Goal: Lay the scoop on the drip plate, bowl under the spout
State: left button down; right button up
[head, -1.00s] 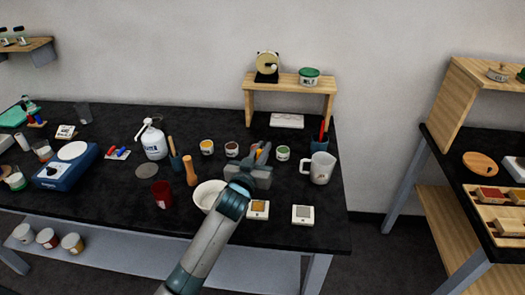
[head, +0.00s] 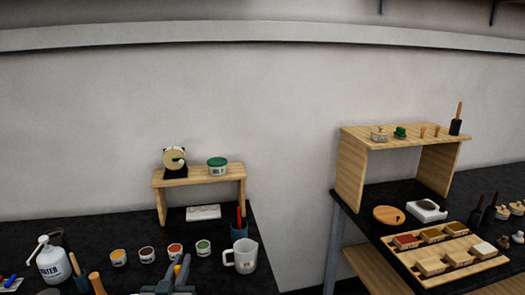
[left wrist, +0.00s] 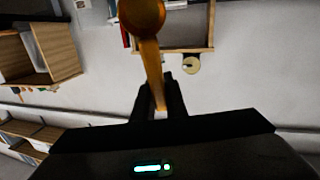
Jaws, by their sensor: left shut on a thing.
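My left gripper (head: 180,277) is at the bottom edge of the head view, in front of the row of small pots. It is shut on the scoop (left wrist: 142,16). In the left wrist view the scoop is orange-brown, its handle between the dark fingers (left wrist: 159,100) and its round bowl beyond them at the top edge. The drip plate is not visible now. My right gripper is not in view.
Several small pots (head: 147,254) stand near my left gripper. A white mug (head: 243,258) stands to its right. Behind are a small wooden shelf (head: 200,175) and a white block (head: 203,212). A second bench at right holds a wooden tray (head: 440,276).

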pick_arm(q)
jog(key=s+d+b, duration=0.2)
jog(key=s+b, duration=0.1)
jog(key=s, duration=1)
jog(key=shift+d+r+b, duration=0.15)
jog(key=shift+r+b, duration=0.15)
jog(key=s+f, duration=0.3)
jog(key=s, duration=0.6)
jog(key=shift+s+f, duration=0.3)
jog(key=shift+w, duration=0.1)
dwell(1.4)
